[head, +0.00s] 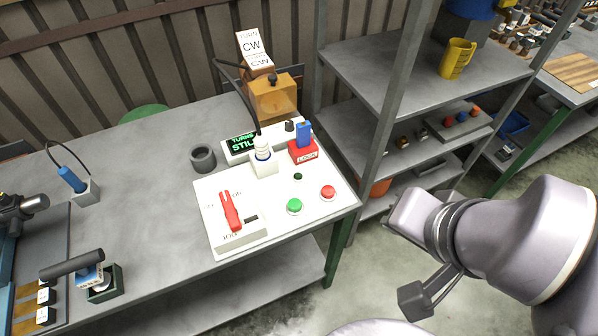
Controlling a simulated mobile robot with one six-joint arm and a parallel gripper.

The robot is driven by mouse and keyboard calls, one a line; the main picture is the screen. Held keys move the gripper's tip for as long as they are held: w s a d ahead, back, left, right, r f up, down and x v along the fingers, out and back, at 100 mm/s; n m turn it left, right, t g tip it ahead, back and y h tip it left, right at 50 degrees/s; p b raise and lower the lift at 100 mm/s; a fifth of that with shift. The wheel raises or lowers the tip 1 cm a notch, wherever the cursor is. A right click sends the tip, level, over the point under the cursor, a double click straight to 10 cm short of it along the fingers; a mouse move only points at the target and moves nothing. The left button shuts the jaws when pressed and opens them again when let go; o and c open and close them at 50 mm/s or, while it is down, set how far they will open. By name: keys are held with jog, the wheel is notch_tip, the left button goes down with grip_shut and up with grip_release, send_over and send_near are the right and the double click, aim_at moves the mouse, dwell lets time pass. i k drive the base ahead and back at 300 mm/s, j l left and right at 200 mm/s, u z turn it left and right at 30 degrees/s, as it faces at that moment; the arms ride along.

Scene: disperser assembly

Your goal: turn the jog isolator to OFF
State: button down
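The jog isolator is a red lever (230,211) on a white panel box (259,238) near the front edge of the grey bench. Its label is partly readable, with a word at the upper left and "ON" at the upper right. The lever's top end leans slightly left and lies between these two marks; I cannot tell its exact setting. My gripper (403,216) is at the right, beyond the bench's right edge and well apart from the lever. Its fingers are not clear, so I cannot tell whether it is open.
Green (294,206) and red (328,192) buttons sit right of the lever. A dark cup (203,158) is at the back left. Metal shelves (420,70) stand at the right.

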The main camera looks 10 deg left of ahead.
aim_at(230, 214)
jog(key=j+u, duration=0.15)
jog(key=u, duration=0.25)
jog(key=k+j+u, duration=0.1)
jog(key=u, duration=0.25)
jog(key=j+u, duration=0.25)
jog(key=u, duration=0.15)
jog(key=i, duration=0.2)
